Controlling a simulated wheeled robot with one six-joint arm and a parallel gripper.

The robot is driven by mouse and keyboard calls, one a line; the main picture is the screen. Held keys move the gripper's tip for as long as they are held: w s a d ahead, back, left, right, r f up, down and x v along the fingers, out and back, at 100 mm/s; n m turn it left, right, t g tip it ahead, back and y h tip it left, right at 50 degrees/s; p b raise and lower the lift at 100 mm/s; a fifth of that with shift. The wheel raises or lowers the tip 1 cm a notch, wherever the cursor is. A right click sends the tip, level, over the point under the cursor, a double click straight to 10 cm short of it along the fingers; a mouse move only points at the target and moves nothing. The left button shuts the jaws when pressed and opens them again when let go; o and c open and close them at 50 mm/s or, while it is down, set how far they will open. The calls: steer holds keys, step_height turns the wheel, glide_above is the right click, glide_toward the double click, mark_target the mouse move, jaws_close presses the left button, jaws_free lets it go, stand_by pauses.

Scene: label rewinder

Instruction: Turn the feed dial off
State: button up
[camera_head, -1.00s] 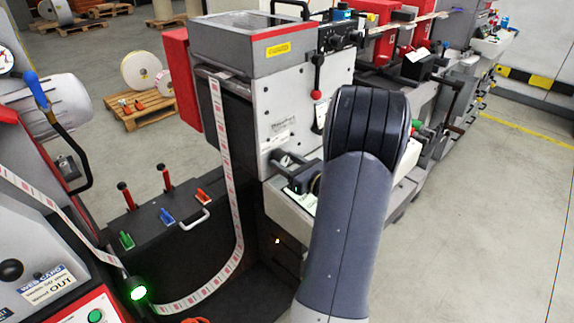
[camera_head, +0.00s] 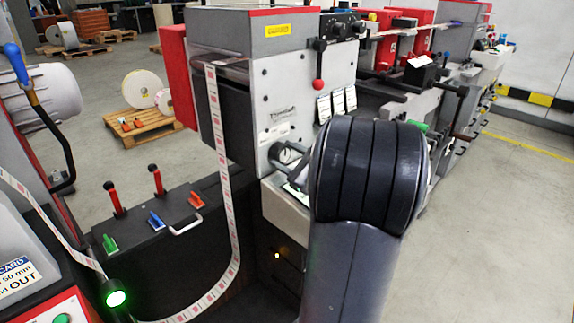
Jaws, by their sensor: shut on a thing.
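I cannot pick out the feed dial for certain. Small dark knobs show on a black control strip (camera_head: 343,26) at the top of the grey rewinder (camera_head: 285,100), too small to read. My arm, dark grey with a black rounded joint, fills the lower middle right. It covers the lower right front of the rewinder.
A red-knobbed lever (camera_head: 318,65) and white tags (camera_head: 337,104) are on the rewinder's front. A label web (camera_head: 222,160) hangs at its left. A black cabinet (camera_head: 150,240) with coloured handles stands lower left. The floor (camera_head: 500,220) at right is clear.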

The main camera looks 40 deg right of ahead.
stand_by(0.3)
steer(key=o, duration=1)
steer(key=shift+s, duration=0.1)
steer(key=s, duration=1)
steer(key=shift+s+d+b, duration=0.3)
steer(key=shift+s+d, duration=0.05)
steer(key=shift+d, duration=0.05)
steer(key=shift+w, duration=0.15)
steer(key=w, duration=0.7)
steer(key=w+a, duration=0.1)
steer(key=w, duration=0.2)
steer(key=shift+w, duration=0.3)
steer(key=shift+d+p, duration=0.1)
steer(key=shift+p, duration=0.25)
